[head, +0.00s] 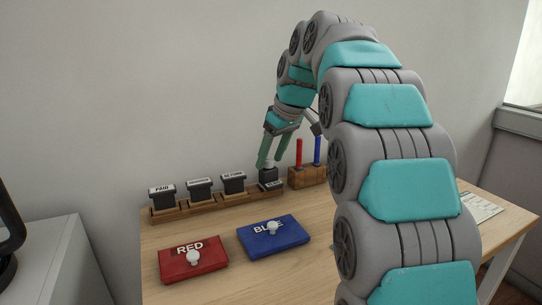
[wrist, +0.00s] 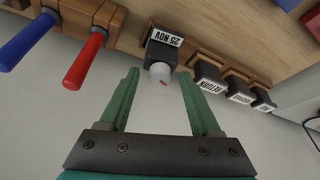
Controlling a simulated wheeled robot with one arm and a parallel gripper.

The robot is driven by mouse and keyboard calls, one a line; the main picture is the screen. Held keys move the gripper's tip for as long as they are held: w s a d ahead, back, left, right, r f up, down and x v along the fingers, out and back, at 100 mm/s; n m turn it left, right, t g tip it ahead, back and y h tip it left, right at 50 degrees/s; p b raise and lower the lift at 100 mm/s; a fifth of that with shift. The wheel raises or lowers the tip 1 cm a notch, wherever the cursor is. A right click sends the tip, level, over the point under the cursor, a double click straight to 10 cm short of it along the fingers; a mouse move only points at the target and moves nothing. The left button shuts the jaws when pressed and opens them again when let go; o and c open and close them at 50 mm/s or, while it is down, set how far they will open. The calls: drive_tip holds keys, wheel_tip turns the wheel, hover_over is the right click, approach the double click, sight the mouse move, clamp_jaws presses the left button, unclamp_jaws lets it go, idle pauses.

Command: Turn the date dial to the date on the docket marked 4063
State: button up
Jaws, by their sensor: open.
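The date stamp (wrist: 163,52) is a dark block with a white label reading "25 NOV", upside down in the wrist view. Its pale round dial (wrist: 160,72) with a small red mark faces my gripper. The stamp also shows in the head view (head: 271,184), at the right end of the wooden rack. My gripper (wrist: 159,74) is open, with its green fingers on either side of the dial; I cannot tell whether they touch it. In the head view my gripper (head: 271,163) is just above the stamp, pointing down. No docket marked 4063 can be read.
The wooden rack (head: 180,214) holds stamps including PAID (head: 162,197) and RETURN (head: 233,183). A wooden block (head: 300,180) with red and blue handles stands beside it. RED (head: 179,264) and BLUE (head: 262,243) pads lie in front. A printed sheet (head: 481,208) lies right.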

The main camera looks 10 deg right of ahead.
drive_tip(key=shift+f, duration=0.15)
clamp_jaws()
idle(0.5)
